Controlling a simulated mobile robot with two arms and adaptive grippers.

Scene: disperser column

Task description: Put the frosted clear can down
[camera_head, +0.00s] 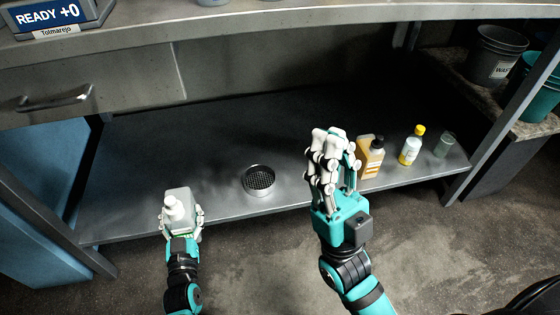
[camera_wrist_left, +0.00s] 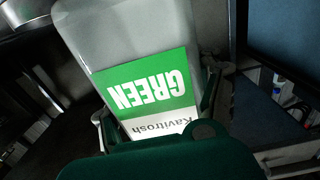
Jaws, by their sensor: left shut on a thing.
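In the left wrist view, the can (camera_wrist_left: 130,35) fills the middle, with a green and white label reading "GREEN" and "Kavitrosh". My right gripper (camera_head: 332,152) is over the shelf's front edge, left of the amber bottle. I see nothing in it, but its fingers overlap, so its opening is unclear.
A round metal strainer cup (camera_head: 259,181) stands mid-shelf. To the right stand an amber bottle (camera_head: 370,158) with a dark cap, a yellow-capped bottle (camera_head: 411,147) and a clear glass (camera_head: 444,145). The shelf behind and between the can and strainer is clear. The counter (camera_head: 240,20) overhangs it.

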